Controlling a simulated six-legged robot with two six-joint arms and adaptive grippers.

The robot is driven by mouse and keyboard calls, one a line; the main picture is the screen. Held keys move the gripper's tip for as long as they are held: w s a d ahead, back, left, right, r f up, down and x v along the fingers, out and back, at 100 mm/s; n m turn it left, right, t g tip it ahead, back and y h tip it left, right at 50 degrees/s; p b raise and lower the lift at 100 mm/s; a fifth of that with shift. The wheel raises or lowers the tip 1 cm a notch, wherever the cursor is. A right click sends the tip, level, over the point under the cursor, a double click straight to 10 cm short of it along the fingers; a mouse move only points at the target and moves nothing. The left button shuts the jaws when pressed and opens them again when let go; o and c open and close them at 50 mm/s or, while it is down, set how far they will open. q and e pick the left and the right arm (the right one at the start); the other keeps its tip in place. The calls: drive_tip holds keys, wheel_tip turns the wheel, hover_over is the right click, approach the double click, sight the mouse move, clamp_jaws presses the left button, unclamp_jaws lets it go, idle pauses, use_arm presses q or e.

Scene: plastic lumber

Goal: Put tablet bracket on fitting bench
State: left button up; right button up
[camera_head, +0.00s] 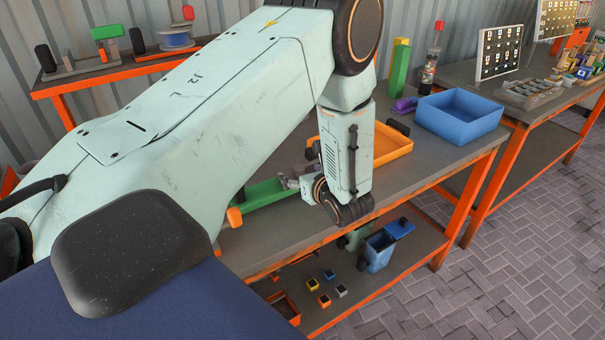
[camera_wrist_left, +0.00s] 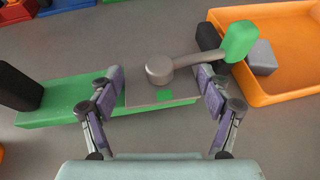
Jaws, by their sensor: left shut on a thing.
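A small grey bracket (camera_wrist_left: 158,72) with a flat plate, a round knob and an arm ending in a green block (camera_wrist_left: 240,40) shows in the left wrist view; it looks like the tablet bracket. My left gripper (camera_wrist_left: 158,92) is shut on its plate, one finger at each side. In the head view my left gripper (camera_head: 290,181) is low over the grey-topped bench (camera_head: 440,150) with orange legs, and my own arm hides most of it and the bracket. Whether the bracket touches the bench top I cannot tell. My right gripper is not in view.
A long green board (camera_head: 265,193) lies under and beside the gripper. An orange tray (camera_head: 390,150) and a blue bin (camera_head: 460,113) stand to the right. A second bench (camera_head: 540,108) carries panels and small parts. Grey bench top is bare near the front edge.

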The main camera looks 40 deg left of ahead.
use_arm(q)
drive_tip(key=shift+w+f, duration=0.15)
drive_tip(key=shift+f, duration=0.15)
drive_tip(key=o, duration=1.4)
drive_tip(key=shift+d+r, duration=0.1)
drive_tip(key=shift+d, duration=0.1)
drive_tip(key=shift+o, duration=1.1)
drive_tip(key=shift+a, duration=0.15)
